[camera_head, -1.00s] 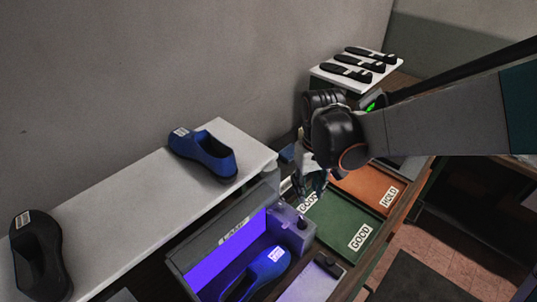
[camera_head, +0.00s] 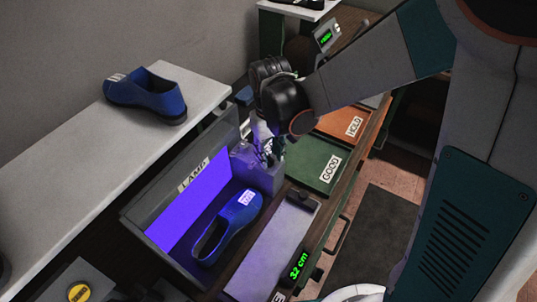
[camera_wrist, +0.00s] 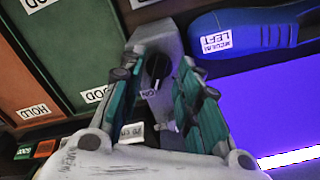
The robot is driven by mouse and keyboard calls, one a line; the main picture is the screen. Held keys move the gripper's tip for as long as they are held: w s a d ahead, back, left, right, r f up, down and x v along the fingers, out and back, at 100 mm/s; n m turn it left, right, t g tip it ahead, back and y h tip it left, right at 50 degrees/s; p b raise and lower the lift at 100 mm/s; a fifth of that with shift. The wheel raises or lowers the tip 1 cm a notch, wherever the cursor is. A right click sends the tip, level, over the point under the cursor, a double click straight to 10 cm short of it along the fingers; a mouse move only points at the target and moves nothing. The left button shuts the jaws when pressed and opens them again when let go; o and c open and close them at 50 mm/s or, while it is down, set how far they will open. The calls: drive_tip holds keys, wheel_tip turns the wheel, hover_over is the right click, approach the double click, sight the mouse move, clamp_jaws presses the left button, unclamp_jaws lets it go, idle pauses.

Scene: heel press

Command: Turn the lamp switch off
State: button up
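The lamp box (camera_head: 193,173), labelled LAMP, glows violet inside. Its grey switch housing (camera_head: 262,172) stands at the box's right end. In the wrist view the dark switch knob (camera_wrist: 156,68) shows on the housing, with an ON label beside it. My gripper (camera_head: 270,150) is over the housing and hides the knob in the head view. In the wrist view my gripper (camera_wrist: 158,82) is open, its teal fingers on either side of the knob. I cannot tell whether they touch it. A blue shoe (camera_head: 226,228) with a white label lies in the lamp box.
A green GOOD tray (camera_head: 312,165) and an orange HOLD tray (camera_head: 345,122) lie beyond the housing. A white shelf (camera_head: 50,195) holds another blue shoe (camera_head: 148,94) at the left.

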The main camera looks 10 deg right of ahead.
drive_tip(key=shift+f, duration=0.45)
clamp_jaws()
drive_tip(key=shift+n, duration=0.4)
drive_tip(key=n+b, duration=0.1)
drive_tip(key=n, duration=0.4)
drive_tip(key=shift+d, duration=0.1)
drive_tip(key=n+b, duration=0.1)
drive_tip(key=n, duration=0.5)
drive_tip(key=shift+w, duration=0.15)
idle(0.3)
